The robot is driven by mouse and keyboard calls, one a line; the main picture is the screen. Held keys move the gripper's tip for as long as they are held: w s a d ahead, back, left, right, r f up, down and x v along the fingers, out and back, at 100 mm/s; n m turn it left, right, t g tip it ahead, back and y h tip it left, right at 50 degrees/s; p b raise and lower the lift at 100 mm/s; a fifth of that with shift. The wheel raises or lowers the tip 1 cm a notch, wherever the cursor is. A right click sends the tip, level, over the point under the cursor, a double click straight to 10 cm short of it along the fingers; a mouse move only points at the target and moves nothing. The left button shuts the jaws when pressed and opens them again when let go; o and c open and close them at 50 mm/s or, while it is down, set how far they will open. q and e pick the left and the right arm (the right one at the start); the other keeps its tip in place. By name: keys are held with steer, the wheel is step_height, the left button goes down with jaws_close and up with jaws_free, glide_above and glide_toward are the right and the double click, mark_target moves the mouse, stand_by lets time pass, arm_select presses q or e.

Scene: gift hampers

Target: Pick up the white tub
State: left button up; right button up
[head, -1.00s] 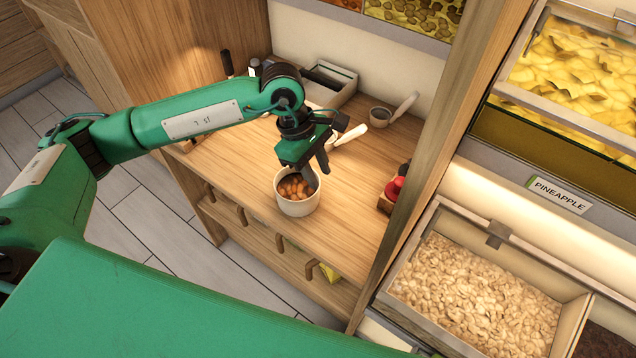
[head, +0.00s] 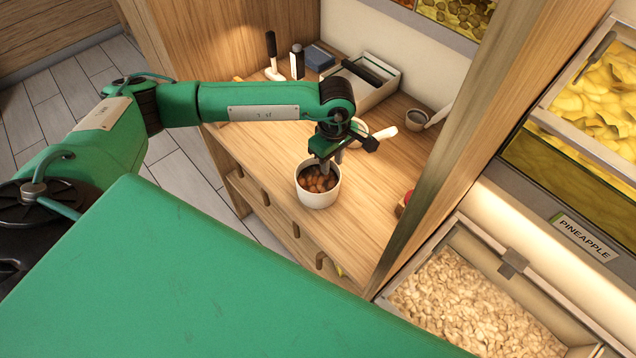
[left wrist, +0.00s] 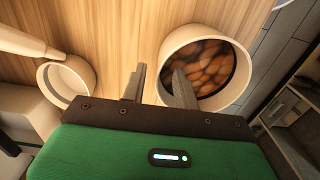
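The white tub (head: 319,200) stands upright on the wooden counter and holds brown, nut-like pieces. It also shows in the left wrist view (left wrist: 203,33), right of centre. My left gripper (head: 331,158) is at the tub's far rim, pointing down. In the left wrist view the two fingers of my left gripper (left wrist: 158,86) are apart. One finger overlaps the tub's opening and the other is outside the tub, with the near wall between them in the picture. I cannot tell whether either finger touches the tub. My right gripper is not in view.
A white cup with a pale handle (left wrist: 64,85) is beside the tub. A wooden upright (head: 440,150) borders the counter on the right, beside food bins (head: 455,305).

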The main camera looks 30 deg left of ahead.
mark_target(333, 172)
arm_select(q)
steer(key=f+p, duration=0.1)
steer(key=f, duration=0.3)
steer(key=shift+d+f, duration=0.2)
jaws_close()
